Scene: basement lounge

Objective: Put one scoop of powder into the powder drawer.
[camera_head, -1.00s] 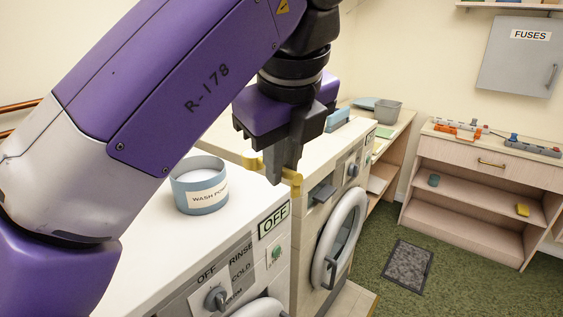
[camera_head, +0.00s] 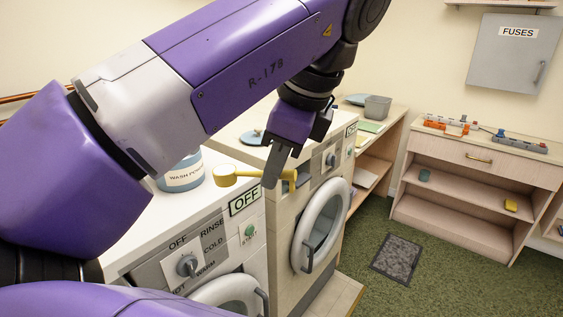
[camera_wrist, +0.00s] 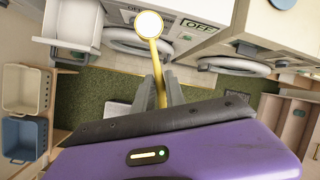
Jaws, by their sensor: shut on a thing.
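My gripper (camera_head: 276,174) is shut on the handle of a yellow scoop (camera_head: 226,175). The scoop is held about level in front of the two washing machines, its bowl to the left of my fingers. In the wrist view the scoop's bowl (camera_wrist: 149,24) has a yellow rim and a white inside, which looks like powder. The wash powder tub (camera_head: 184,178) stands on the nearer machine, partly hidden by my arm. The powder drawer (camera_head: 302,181) is on the farther machine's front, left of its dial, mostly hidden behind my gripper.
The nearer machine (camera_head: 150,260) has an OFF sign and a dial. A shelf unit (camera_head: 455,205) is at the right, a mat (camera_head: 398,258) on the green floor. Baskets (camera_wrist: 22,90) show in the wrist view.

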